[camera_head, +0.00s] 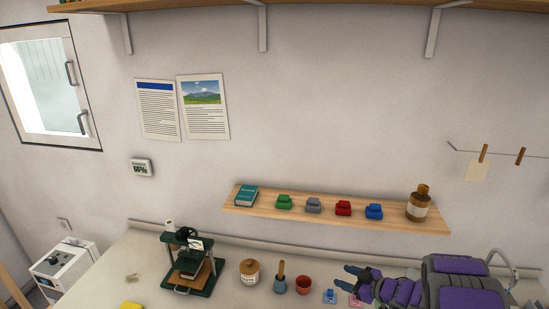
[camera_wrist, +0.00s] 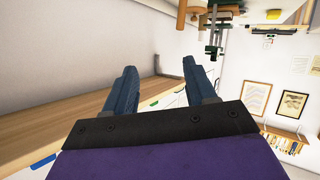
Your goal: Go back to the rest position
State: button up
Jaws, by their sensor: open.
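My gripper (camera_head: 351,277) shows at the lower right in the head view, with its dark blue fingers pointing left above the counter. My purple and grey arm is folded low behind it. In the wrist view the two blue fingers of my gripper (camera_wrist: 159,68) stand apart with nothing between them. The gripper is open and empty. It is to the right of the red pot (camera_head: 303,284) and near a small blue item (camera_head: 330,296) and a pink item (camera_head: 356,301) on the counter.
On the counter (camera_head: 132,258) stand a green press (camera_head: 190,264), a lidded jar (camera_head: 249,272) and a blue pot (camera_head: 280,285). Prints hang on the wall.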

jog(key=w+d+r+m+h+b, duration=0.2)
jog(key=d+r+m+h+b, duration=0.15)
jog(key=d+r+h, duration=0.5)
jog(key=s+d+r+m+g+h+b, duration=0.25)
jog(key=s+r+m+h, duration=0.2)
jog(key=s, duration=0.45)
jog(key=s+a+f+m+g+y+b, duration=0.1)
jog(key=s+a+g, duration=0.2)
jog(key=s+a, duration=0.4)
jog(key=s+a+f+m+g+y+b, duration=0.1)
jog(key=s+a, duration=0.6)
jog(key=s, duration=1.2)
jog(key=s+a+f+m+g+y+b, duration=0.1)
jog(key=s+a+g, duration=0.4)
jog(key=s, duration=0.9)
jog(key=shift+a+f+y+b, duration=0.3)
jog(key=shift+a+b, duration=0.5)
jog(key=shift+a, duration=0.25)
